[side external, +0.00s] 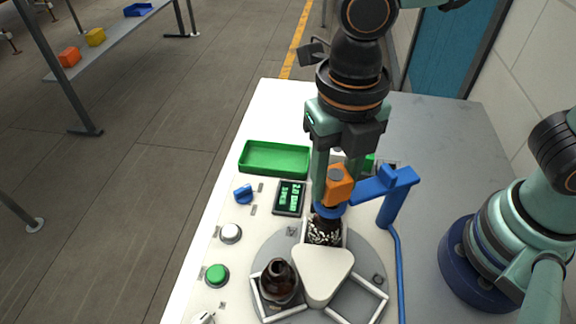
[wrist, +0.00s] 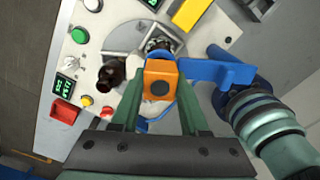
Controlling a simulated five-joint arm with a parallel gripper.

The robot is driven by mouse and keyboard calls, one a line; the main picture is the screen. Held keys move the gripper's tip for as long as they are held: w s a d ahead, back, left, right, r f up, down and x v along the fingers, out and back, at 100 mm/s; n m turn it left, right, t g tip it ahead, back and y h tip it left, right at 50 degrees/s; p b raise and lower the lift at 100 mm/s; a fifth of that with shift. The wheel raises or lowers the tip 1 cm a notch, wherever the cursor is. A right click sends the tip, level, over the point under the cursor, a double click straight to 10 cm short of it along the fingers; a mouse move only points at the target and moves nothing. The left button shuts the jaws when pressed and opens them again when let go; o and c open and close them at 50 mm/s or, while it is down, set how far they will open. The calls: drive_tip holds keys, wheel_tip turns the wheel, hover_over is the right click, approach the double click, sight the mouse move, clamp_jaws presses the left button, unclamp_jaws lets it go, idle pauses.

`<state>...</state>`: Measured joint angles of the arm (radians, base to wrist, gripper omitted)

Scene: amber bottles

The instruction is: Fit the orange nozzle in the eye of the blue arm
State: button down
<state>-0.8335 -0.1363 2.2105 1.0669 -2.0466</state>
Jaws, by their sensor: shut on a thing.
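The orange nozzle (side external: 339,187) is a blocky piece with a round grey spot on its face. My gripper (side external: 334,192) is shut on it, with a finger on either side; it also shows in the wrist view (wrist: 160,84). The blue arm (side external: 392,184) reaches left from its post, and its eye (side external: 329,211) lies right under the nozzle. The nozzle's lower end is hidden, so I cannot tell whether it sits inside the eye or just above it. A dark bottle (side external: 324,233) with pale specks stands below the eye.
A brown bottle (side external: 279,282) stands in a slot of the round grey table, beside a white rounded-triangle hub (side external: 323,273). A green tray (side external: 274,158), a display (side external: 289,198) and buttons lie to the left.

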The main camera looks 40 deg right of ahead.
drive_tip(key=shift+f, duration=0.6)
idle(0.3)
drive_tip(key=shift+c, duration=1.7)
unclamp_jaws()
drive_tip(key=shift+o, duration=0.3)
drive_tip(key=shift+o, duration=1.4)
drive_tip(key=shift+r, duration=0.1)
drive_tip(key=shift+r, duration=2.95)
